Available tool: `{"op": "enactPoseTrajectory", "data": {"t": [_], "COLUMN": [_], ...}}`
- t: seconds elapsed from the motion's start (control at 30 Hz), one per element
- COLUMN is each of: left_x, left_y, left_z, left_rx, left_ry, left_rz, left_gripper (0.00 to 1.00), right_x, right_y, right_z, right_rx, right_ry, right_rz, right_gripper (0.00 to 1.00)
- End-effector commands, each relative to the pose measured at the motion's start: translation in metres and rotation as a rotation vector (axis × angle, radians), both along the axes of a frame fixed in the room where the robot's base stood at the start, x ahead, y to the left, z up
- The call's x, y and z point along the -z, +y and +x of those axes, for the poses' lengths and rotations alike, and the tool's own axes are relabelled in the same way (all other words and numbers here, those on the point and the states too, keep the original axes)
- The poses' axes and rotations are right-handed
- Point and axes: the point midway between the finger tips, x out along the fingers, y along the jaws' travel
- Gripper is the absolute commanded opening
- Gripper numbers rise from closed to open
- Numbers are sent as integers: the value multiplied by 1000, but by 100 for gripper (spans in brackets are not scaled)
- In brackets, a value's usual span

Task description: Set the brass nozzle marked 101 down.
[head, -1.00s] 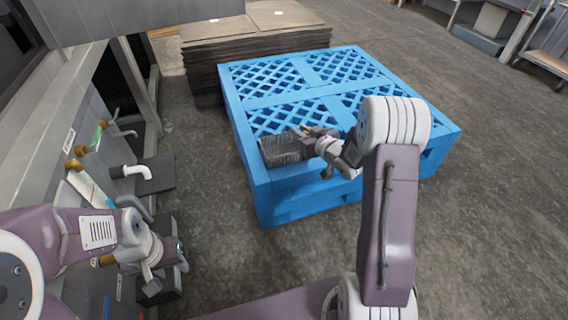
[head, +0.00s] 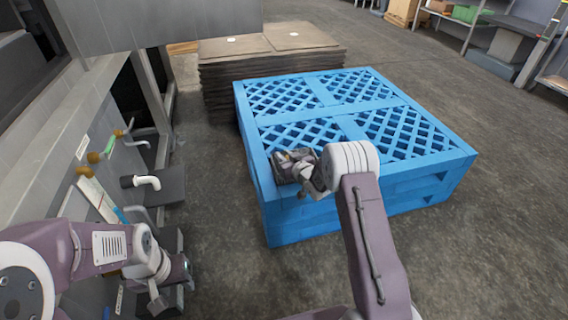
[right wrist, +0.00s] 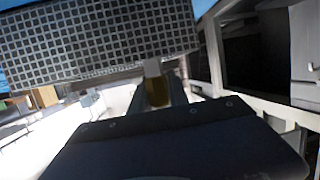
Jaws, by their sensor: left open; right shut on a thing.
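A brass-coloured piece (right wrist: 157,90), which I take to be the nozzle, shows between the fingers of my right gripper (right wrist: 160,84) in the right wrist view. Its marking cannot be read. In the head view my right gripper (head: 287,163) is shut at the near left corner of the blue pallet (head: 256,165) and mostly hides what it holds. A grey mesh-patterned thing (right wrist: 95,40) fills the top of the wrist view, close to the fingers; whether they touch it I cannot tell. My left gripper (head: 168,288) is open and empty, low at the left.
A brown stack of flat sheets (head: 270,60) stands behind the pallet. At the left is a grey machine side with a white pipe elbow (head: 148,182) and brass-coloured knobs (head: 94,157). Shelving (head: 505,45) stands at the far right. Open floor lies right of the pallet.

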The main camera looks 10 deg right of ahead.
Motion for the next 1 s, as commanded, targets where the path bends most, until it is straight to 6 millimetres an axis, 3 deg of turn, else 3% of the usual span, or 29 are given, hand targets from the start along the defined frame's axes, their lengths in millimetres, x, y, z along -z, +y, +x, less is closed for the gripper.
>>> {"op": "enactPoseTrajectory", "data": {"t": [0.03,0.07,0.27,0.77,0.8,0.83,1.0], "left_x": [16,17,12,19,19,19,19], "left_y": [0,0,0,0,0,0,0], "left_z": [0,0,0,0,0,0,0], "left_rx": [0,0,0,0,0,0,0], "left_ry": [0,1,0,0,0,0,0], "left_rz": [0,0,0,0,0,0,0], "left_gripper": [43,43,43,43,43,43,43], "right_x": [18,20,14,26,27,27,27], "right_y": [0,0,0,0,0,0,0], "right_z": [0,0,0,0,0,0,0], "right_rx": [0,0,0,0,0,0,0], "right_ry": [0,0,-1,-1,0,0,0], "right_rz": [0,0,0,0,0,0,0], "right_gripper": [0,0,0,0,27,31,31]}}
